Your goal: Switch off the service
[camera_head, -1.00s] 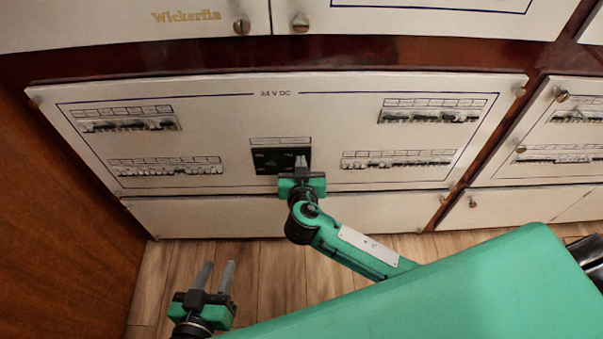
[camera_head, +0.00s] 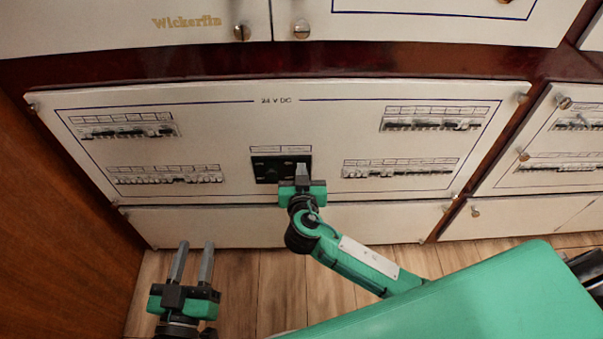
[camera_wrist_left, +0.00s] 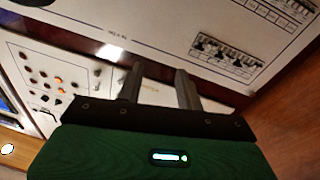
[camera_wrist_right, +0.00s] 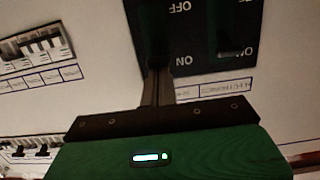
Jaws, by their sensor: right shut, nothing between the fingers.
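The white 24 V DC panel (camera_head: 220,120) carries a black switch plate (camera_head: 267,168) at its lower middle. In the right wrist view the plate (camera_wrist_right: 205,58) shows upside-down OFF and ON marks and two dark switch positions. My right gripper (camera_head: 302,169) is shut, with its fingertips at the right part of the plate, covering it in the head view. In the right wrist view its fingers (camera_wrist_right: 156,75) reach the left switch position; contact and lever position are unclear. My left gripper (camera_head: 193,245) is open and empty, below the panel at the left.
Breaker rows sit at upper left (camera_head: 122,126), lower left (camera_head: 165,175), upper right (camera_head: 433,120) and lower right (camera_head: 400,168). A wooden side wall (camera_head: 60,220) closes off the left. Wooden floor (camera_head: 270,275) lies free between my grippers.

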